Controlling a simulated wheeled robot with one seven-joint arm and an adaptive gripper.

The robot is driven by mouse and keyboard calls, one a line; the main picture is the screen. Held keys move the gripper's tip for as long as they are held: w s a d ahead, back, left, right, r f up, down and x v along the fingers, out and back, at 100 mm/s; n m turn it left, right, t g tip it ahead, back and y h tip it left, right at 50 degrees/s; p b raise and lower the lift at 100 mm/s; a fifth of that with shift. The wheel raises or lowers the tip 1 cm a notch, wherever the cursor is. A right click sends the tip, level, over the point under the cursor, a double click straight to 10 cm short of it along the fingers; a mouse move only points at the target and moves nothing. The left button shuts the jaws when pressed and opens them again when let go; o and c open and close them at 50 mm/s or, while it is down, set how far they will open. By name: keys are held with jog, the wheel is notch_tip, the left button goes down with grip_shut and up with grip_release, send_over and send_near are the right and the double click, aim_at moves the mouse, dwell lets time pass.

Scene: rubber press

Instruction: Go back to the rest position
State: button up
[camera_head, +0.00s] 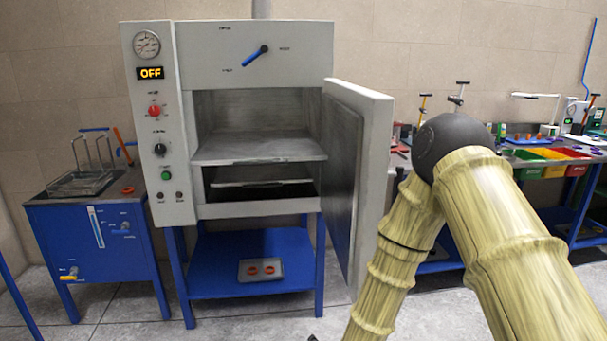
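My arm, with a bamboo-like surface and a dark elbow joint, fills the right of the head view. Its forearm runs down and out of the bottom edge, so my gripper is out of view. A small dark bit shows at the bottom edge, left of the forearm; I cannot tell what it is. The grey press (255,50) stands at the centre left with its door (360,130) swung open to the right. Its display (151,73) reads OFF. Inside is a shelf plate (258,149), with no object seen on it.
The press sits on a blue stand (220,270); a grey tray (261,270) with two orange rings lies on its lower shelf. A blue bath cabinet (95,250) stands at left. A workbench with coloured bins (555,160) stands behind my arm. The open door is close to my forearm.

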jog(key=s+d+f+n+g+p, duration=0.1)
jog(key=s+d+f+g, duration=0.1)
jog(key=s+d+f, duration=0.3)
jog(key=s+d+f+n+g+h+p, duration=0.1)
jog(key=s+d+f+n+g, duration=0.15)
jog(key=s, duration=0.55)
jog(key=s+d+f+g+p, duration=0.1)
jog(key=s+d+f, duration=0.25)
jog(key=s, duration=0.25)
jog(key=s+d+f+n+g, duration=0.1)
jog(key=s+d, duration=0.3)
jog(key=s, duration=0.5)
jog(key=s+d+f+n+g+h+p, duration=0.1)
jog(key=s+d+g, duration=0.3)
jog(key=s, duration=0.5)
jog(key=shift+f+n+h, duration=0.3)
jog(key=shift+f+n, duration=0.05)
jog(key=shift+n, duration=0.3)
